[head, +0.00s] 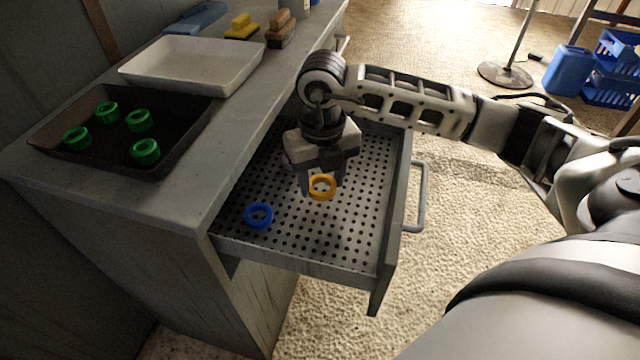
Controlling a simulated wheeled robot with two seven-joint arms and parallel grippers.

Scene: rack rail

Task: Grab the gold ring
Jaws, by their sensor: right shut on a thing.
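The gold ring (322,194) is at the fingertips of my right gripper (312,183), over the perforated floor of the open drawer (350,225). The right gripper points down and is shut on the gold ring. I cannot tell whether the ring touches the drawer floor or is just above it. The gripper body hides part of the drawer behind it. My left gripper is not in view.
A blue ring (258,203) lies in the drawer, left of the gold one. On the counter are a dark tray (75,160) with several green rings (138,120), an empty white tray (190,60) and brushes (281,30). The drawer handle (421,195) sticks out right.

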